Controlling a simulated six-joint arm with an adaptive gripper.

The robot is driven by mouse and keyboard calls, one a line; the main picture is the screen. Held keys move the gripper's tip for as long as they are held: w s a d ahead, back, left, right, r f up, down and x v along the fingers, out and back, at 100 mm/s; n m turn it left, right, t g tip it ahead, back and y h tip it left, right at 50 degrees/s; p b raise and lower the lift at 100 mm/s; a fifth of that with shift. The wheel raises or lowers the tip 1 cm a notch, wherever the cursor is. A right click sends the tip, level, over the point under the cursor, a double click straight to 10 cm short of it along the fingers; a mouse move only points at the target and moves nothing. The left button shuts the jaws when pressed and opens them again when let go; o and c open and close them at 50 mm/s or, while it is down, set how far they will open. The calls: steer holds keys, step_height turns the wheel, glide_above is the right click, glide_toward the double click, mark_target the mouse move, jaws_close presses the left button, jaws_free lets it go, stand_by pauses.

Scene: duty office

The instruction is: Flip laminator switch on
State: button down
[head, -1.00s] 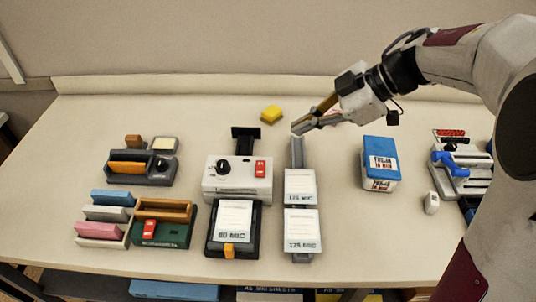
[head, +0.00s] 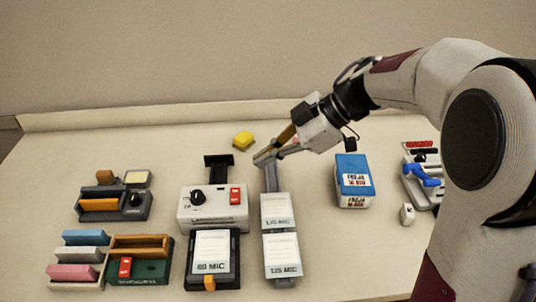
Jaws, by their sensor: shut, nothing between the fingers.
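The laminator looks to be the white machine (head: 213,222) left of centre, with a black knob (head: 198,197) on its left and a red rocker switch (head: 235,196) on its right. Which way the switch is set is too small to tell. My gripper (head: 265,157) is shut and empty. Its fingertips are above and behind the machine, to the upper right of the red switch and apart from it, near the top of a grey upright rack (head: 272,178).
White pouch packs (head: 278,210) stand just right of the machine, and a black tray (head: 211,285) marked 80 MIC is in front. A green box (head: 140,272) with another red switch (head: 125,267) is front left. A yellow block (head: 243,140) lies behind; a blue box (head: 354,172) is right.

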glide_above(232, 191)
steer(key=d, duration=0.2)
steer(key=f, duration=0.5)
steer(key=shift+s+d+f, duration=0.15)
steer(key=shift+s+f, duration=0.25)
steer(key=shift+w+d+f, duration=0.1)
steer(key=shift+w+f, duration=0.1)
steer(key=shift+f, duration=0.75)
steer(key=shift+w+f, duration=0.15)
steer(key=shift+f, duration=0.65)
steer(key=shift+w+f, duration=0.1)
steer(key=shift+w, duration=0.05)
steer(key=shift+w+f+m+g, duration=0.2)
steer(key=shift+m+g, duration=0.2)
steer(key=shift+g, duration=0.5)
steer(key=shift+s, duration=0.25)
steer(key=shift+s+r, duration=0.15)
steer(key=shift+s, duration=0.45)
